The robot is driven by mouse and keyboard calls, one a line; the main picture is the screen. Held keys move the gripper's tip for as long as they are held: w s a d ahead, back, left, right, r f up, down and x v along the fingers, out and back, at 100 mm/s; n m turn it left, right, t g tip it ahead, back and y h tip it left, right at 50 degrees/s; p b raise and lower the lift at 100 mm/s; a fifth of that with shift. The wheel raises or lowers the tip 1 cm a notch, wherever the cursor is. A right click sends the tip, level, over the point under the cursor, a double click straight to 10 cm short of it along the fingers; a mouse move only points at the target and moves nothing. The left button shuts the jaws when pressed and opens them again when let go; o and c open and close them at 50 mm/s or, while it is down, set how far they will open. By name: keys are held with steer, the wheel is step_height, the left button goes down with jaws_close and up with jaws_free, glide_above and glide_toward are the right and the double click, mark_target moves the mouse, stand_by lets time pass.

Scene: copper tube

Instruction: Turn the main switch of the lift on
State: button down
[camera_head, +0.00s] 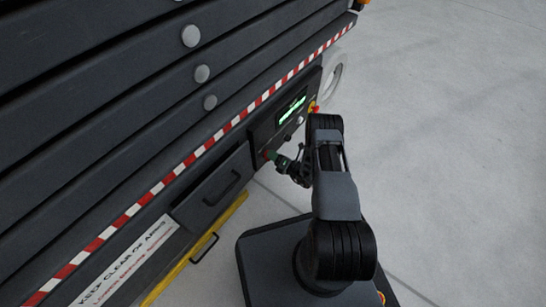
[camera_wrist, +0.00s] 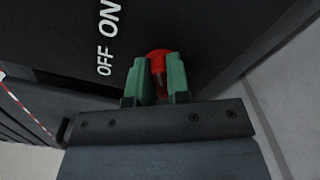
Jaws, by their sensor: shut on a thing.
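The lift's dark control panel (camera_head: 257,130) is on the lift's side, near its right end. The main switch is a red rotary knob (camera_wrist: 158,60) in the wrist view, beside white OFF and ON lettering (camera_wrist: 107,38). My gripper (camera_wrist: 158,88) has green fingers, one on each side of the knob's red grip, and is shut on it. In the head view my gripper (camera_head: 274,158) reaches the lower part of the panel. The fingers hide part of the knob, so I cannot tell its exact setting.
A lit green display (camera_head: 291,109) and a red button on yellow (camera_head: 314,108) sit higher on the panel. A drawer with a handle (camera_head: 222,188) is to the left. A yellow rail (camera_head: 185,260) runs along the bottom. The floor at right is clear.

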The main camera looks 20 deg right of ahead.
steer(key=shift+a+m, duration=0.1)
steer(key=shift+m, duration=0.3)
steer(key=c, duration=1.3)
jaws_free()
steer(key=shift+o, duration=1.1)
